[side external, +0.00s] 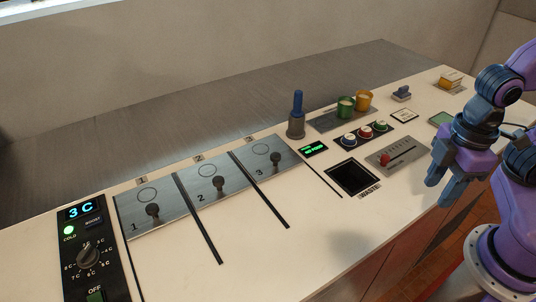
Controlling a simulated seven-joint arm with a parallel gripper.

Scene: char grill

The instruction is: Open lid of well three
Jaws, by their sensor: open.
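The lid of well three (268,158) is a flat metal plate marked 3, with a dark knob (275,159) and a ring outline on it. It lies flush in the counter, to the right of the similar lids of well two (207,194) and well one (135,217). All of them look closed. My gripper (437,190) is at the right of the side external view, pointing down over the counter's front right. It is open and empty, well apart from lid three.
Between my gripper and lid three are a square waste opening (352,178), a slider panel (397,154) and a button panel (364,135). A blue-handled tool (297,108) and green (345,107) and orange (364,99) cups stand behind. A dial panel (88,255) is far left.

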